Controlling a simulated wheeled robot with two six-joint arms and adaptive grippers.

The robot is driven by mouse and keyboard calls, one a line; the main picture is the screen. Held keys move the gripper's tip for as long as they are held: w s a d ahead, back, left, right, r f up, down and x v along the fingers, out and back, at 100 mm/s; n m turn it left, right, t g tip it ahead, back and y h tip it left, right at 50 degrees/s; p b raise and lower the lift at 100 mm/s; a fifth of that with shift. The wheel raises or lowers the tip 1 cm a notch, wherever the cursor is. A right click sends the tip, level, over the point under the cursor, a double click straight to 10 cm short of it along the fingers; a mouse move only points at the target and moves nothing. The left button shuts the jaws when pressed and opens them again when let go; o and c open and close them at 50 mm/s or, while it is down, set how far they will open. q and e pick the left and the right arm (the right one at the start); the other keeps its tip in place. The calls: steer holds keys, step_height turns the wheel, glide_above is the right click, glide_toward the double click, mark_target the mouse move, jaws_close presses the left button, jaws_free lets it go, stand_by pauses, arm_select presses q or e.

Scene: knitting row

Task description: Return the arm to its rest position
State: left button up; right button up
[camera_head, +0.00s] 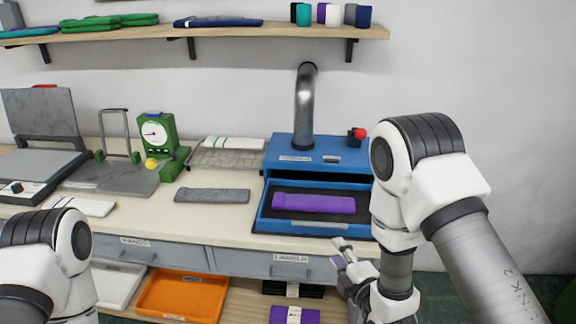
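My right arm comes in from the right, bent at a white joint with its forearm hanging down. My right gripper (342,254) is in front of the bench's drawer front, near the right end, below the blue machine. Its two fingertips look apart, with nothing seen between them. Of my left arm only white and dark links show at the lower left; the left gripper is out of view. A purple knitted piece (313,203) lies in the open tray (268,223) of the blue machine (292,154), clear of the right gripper.
The bench (220,222) also holds a grey knitted strip (212,195), a green dial scale (160,135), a wire rack (222,157) and a grey press (40,160). An orange bin (183,296) stands on the shelf below. A wall shelf (240,30) runs above.

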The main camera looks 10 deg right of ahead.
steer(key=s+d+f+m+g+h, duration=0.1)
steer(key=s+f+g, duration=0.1)
steer(key=s+f, duration=0.3)
steer(key=s+d+f+m+g, duration=0.1)
steer(key=s+f+g, duration=0.15)
steer(key=f, duration=0.45)
steer(key=s+f+m+g, duration=0.3)
steer(key=s+m, duration=0.2)
steer(key=s, duration=0.2)
steer(key=s+d+f+m+g, duration=0.1)
steer(key=s+f+m+g, duration=0.3)
steer(key=s+m, duration=0.2)
steer(key=s+d+f+m+g+h, duration=0.1)
steer(key=s+f+m+g, duration=0.2)
steer(key=s+m, duration=0.3)
steer(key=s+g, duration=0.1)
steer(key=s, duration=0.2)
steer(key=shift+f, duration=0.4)
